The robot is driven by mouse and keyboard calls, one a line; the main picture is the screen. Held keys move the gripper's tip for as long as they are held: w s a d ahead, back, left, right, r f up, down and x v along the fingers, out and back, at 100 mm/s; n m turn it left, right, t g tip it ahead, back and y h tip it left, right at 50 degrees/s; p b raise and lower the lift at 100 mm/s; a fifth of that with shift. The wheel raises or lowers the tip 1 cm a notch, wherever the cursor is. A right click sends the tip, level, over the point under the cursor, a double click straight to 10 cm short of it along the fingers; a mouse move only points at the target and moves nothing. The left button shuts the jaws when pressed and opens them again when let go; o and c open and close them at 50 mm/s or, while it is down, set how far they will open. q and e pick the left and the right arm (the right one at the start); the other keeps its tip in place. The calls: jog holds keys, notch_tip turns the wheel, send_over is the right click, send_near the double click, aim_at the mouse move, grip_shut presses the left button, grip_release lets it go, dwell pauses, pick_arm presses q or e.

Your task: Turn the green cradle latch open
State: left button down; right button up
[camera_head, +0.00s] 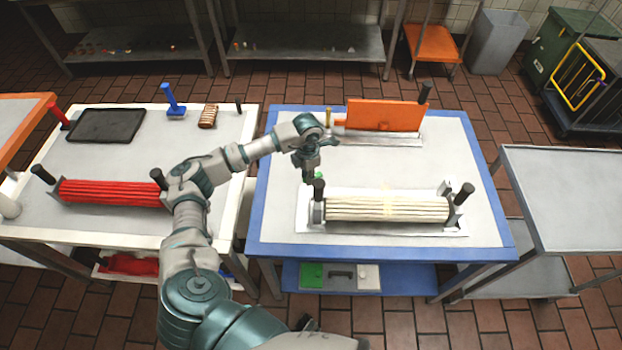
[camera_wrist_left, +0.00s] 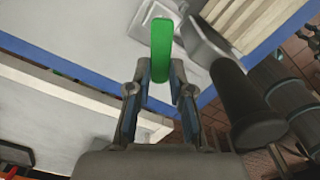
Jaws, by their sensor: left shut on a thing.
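The green cradle latch (camera_head: 319,176) shows as a small green spot at the left end of the cream cradle on the blue-edged table. In the left wrist view, the green latch (camera_wrist_left: 161,48) is a narrow bar, with its near end between my fingertips. My left gripper (camera_head: 309,175) reaches down over the latch, and in the wrist view my left gripper (camera_wrist_left: 160,78) is shut on it. The cradle holds a cream ribbed roll (camera_head: 387,209) with a black handle at each end. The left black handle (camera_wrist_left: 240,95) stands close to the right of my fingers.
An orange panel (camera_head: 384,115) stands on a metal base behind the cradle. On the left table are a red roll (camera_head: 110,193), a black tray (camera_head: 106,125) and a blue-handled tool (camera_head: 172,101).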

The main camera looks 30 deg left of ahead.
pick_arm(q)
jog(key=shift+w+a+r+m+b, duration=0.1)
jog(key=shift+w+a+m+b, duration=0.2)
jog(key=shift+m, duration=0.75)
jog(key=shift+w+a+m+b, duration=0.25)
jog(key=shift+a+m+b, duration=0.1)
jog(key=shift+m, duration=0.65)
jog(key=shift+w+a+r+m+b, duration=0.1)
jog(key=shift+w+a+m+b, duration=0.2)
jog(key=shift+m, duration=0.75)
pick_arm(e)
jog(key=w+r, duration=0.3)
jog(key=w, duration=0.2)
jog(key=shift+a, duration=0.45)
jog(key=shift+w+r, duration=0.15)
jog(key=shift+w, duration=0.05)
pick_arm(q)
jog(key=c, duration=1.2)
grip_release()
jog(key=shift+o, duration=0.8)
jog(key=shift+f, duration=0.15)
notch_tip(320, 180, up, 12)
pick_arm(e)
jog(key=shift+s, duration=0.1)
